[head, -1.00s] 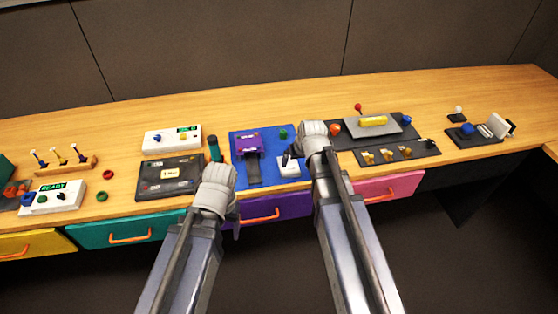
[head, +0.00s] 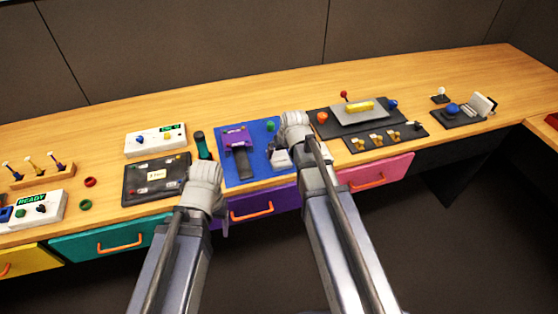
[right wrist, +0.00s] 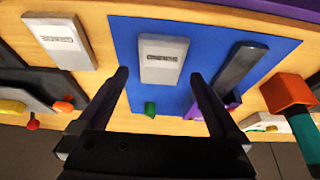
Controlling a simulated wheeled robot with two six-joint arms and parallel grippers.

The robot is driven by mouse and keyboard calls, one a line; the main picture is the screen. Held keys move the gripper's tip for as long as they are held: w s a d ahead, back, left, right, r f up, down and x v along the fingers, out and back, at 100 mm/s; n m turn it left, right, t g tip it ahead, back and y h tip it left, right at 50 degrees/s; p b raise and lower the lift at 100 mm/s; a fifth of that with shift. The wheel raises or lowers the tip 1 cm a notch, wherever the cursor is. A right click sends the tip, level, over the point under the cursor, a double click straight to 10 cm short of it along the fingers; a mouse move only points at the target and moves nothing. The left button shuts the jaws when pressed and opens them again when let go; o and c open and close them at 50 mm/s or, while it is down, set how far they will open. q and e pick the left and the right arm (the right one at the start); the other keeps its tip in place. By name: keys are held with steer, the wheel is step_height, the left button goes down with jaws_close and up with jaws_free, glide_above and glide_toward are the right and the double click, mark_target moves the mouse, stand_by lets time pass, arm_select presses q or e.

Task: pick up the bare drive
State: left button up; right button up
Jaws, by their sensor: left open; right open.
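A light grey labelled box (right wrist: 163,60), which looks like a drive, lies flat on the blue mat (right wrist: 125,38). It is partly hidden by my right gripper in the head view (head: 279,159). A similar box (right wrist: 60,42) lies on the bare wood beside the mat; I cannot tell which is the bare drive.
A purple dock (head: 238,141) with a dark bar (head: 243,163) stands on the mat, beside a green knob (right wrist: 150,108). Panels with knobs and levers lie to the right. Bare wood is free behind.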

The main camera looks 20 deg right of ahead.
mark_target(279, 157)
steer(key=b+x, duration=0.4)
steer(key=x, duration=0.1)
steer(key=shift+w+a, duration=0.1)
steer(key=shift+w, duration=0.25)
steer(key=shift+r, duration=0.15)
steer(key=shift+c, duration=0.4)
steer(key=c, duration=0.8)
steer(key=shift+c, duration=0.2)
